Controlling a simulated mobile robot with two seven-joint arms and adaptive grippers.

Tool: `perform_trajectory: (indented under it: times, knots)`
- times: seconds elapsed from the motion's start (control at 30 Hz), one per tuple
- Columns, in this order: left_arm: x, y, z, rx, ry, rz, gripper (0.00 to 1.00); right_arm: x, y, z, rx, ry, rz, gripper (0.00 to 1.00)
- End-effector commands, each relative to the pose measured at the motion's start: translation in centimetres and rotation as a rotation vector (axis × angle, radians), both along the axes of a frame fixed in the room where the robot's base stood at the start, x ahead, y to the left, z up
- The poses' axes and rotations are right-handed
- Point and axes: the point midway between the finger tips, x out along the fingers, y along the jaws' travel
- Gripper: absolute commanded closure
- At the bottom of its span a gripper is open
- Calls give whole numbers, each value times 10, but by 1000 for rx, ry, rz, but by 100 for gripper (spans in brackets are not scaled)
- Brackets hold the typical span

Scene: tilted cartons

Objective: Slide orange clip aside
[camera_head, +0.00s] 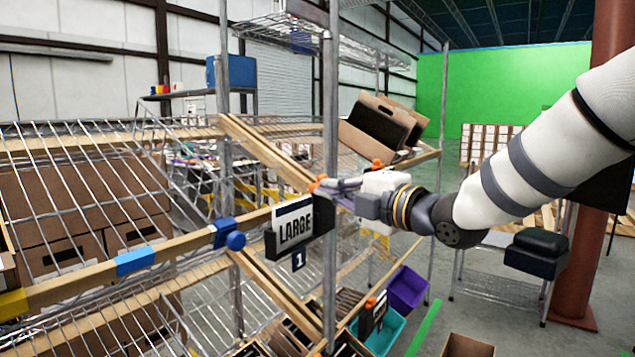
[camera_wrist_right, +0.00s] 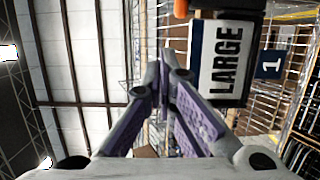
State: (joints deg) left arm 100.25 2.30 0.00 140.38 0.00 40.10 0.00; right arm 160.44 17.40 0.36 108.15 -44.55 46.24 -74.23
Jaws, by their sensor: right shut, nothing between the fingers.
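A small orange clip (camera_head: 313,187) sits at the top of the black holder with the white "LARGE" sign (camera_head: 294,228), by the rack's upright post. Its orange also shows at the top edge of the right wrist view (camera_wrist_right: 181,8), above the sign's end. My right gripper (camera_head: 324,184) reaches in from the right, with its fingertips close beside the clip. In the wrist view its purple-padded fingers (camera_wrist_right: 167,82) are shut and hold nothing. I cannot tell whether the fingertips touch the clip. My left gripper is not in view.
A blue clamp (camera_head: 229,234) is on the wooden rail left of the sign. Brown cartons (camera_head: 62,215) stand behind the wire rack at left, and a tilted open carton (camera_head: 377,125) is behind the post. Purple (camera_head: 407,289) and teal (camera_head: 384,334) bins are low down.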

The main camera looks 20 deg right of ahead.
Motion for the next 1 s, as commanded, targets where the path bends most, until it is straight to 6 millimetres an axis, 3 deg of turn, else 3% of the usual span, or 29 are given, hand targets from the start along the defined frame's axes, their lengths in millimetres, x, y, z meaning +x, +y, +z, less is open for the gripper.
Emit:
perform_trajectory:
  times: [0.33,0.4,0.63,1.0]
  knots:
    - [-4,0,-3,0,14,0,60,70,31,-4,3,5,0,100]
    - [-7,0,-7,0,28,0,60,79,18,-6,8,8,-5,100]
    - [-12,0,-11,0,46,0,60,92,0,-3,6,7,-2,100]
    - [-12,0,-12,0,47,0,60,93,-1,-1,4,4,-1,100]
